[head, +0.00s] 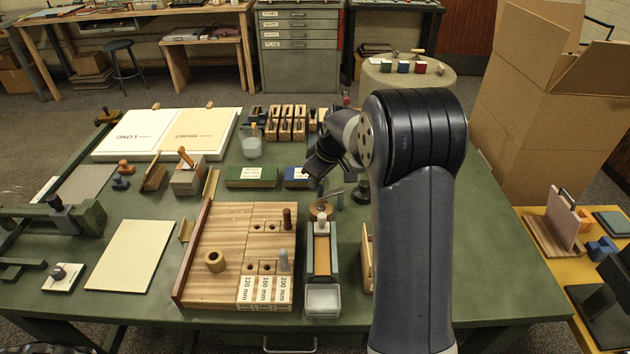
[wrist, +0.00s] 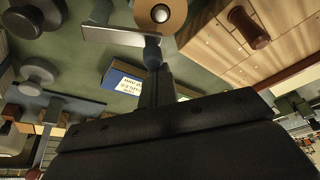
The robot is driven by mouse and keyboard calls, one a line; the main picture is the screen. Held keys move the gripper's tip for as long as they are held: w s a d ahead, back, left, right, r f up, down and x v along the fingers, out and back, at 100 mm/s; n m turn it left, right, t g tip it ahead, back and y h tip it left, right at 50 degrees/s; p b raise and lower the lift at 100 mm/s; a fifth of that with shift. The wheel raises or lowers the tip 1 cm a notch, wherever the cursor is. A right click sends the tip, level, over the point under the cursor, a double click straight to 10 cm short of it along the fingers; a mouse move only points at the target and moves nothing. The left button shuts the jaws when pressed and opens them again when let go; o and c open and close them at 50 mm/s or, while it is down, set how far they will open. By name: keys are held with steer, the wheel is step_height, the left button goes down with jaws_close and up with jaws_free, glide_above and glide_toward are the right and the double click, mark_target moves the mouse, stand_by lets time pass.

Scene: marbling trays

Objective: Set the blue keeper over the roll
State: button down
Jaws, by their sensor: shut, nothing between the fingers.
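A blue block with a white label (head: 298,177) lies at mid-table beside a green one; it also shows in the wrist view (wrist: 124,80). I cannot tell whether it is the blue keeper. My gripper (head: 318,172) is shut and empty, above the table near the blue block and well behind the roll. Its narrow fingers show in the wrist view (wrist: 154,88), apart from the block. My arm hides part of the table.
An orange-brown disc (head: 321,211) with a metal bar stands just in front of my gripper, beside the board's pegs (head: 287,218). A narrow trough (head: 309,258) lies right of the board. A green labelled block (head: 251,177) is left of the blue one. A cream sheet (head: 131,256) lies left.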

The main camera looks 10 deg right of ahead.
steer(key=shift+s+d+f+n+g+y+b, duration=0.15)
steer(key=shift+s+n+g+y+b, duration=0.15)
steer(key=shift+s+n+b, duration=0.55)
steer(key=shift+w+n+p, duration=0.2)
steer(key=shift+n+p, duration=0.05)
steer(key=shift+p, duration=0.2)
steer(key=shift+w+d+p, duration=0.3)
steer(key=shift+w, duration=0.45)
steer(key=shift+r, duration=0.2)
steer(key=v, duration=1)
steer(key=shift+r, duration=0.35)
steer(key=shift+f, duration=0.1)
